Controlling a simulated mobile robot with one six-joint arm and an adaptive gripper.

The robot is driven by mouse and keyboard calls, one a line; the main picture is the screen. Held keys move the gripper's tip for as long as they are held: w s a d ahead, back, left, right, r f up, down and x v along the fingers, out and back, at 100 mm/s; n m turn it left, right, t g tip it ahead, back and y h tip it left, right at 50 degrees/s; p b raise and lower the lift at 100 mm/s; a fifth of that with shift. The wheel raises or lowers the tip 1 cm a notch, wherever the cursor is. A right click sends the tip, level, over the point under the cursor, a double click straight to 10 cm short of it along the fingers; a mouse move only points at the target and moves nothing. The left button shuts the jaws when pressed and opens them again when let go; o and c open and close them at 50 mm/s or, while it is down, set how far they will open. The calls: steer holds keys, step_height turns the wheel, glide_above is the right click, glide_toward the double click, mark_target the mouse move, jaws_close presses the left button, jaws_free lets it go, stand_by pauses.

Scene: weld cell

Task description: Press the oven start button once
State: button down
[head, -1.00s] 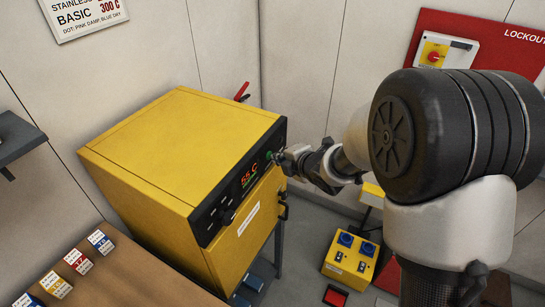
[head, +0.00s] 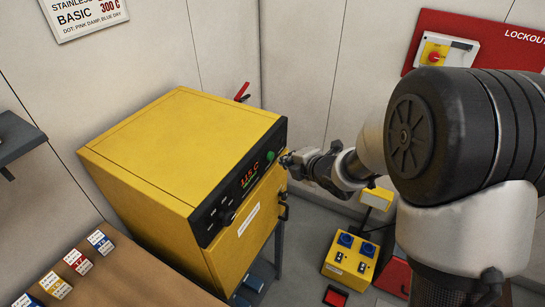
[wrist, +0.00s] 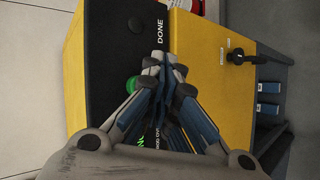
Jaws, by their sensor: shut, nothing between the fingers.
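The yellow oven (head: 180,140) has a black front control panel (head: 212,218) with a lit display (head: 249,175) showing red characters that look like 115 C. The round green button (head: 270,155) is near the panel's upper right end. It also shows partly in the wrist view, as a green button (wrist: 131,84) left of the fingers. My gripper (head: 287,160) is shut and empty, just right of the button, with a small gap in the head view. In the wrist view, my shut fingertips (wrist: 162,64) hide part of the panel next to a DONE label (wrist: 160,30).
The oven door has a dark handle (head: 284,208) below the panel. A yellow box with blue sockets (head: 349,257) stands on the floor at right. A red lockout board (head: 431,22) is on the back wall. A brown bench (head: 140,272) with small labelled cards is at lower left.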

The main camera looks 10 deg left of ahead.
steer(key=shift+s+d, duration=0.3)
steer(key=shift+d, duration=0.45)
steer(key=shift+s+d, duration=0.25)
steer(key=shift+d, duration=0.5)
steer(key=shift+s+d, duration=0.3)
steer(key=shift+d, duration=0.45)
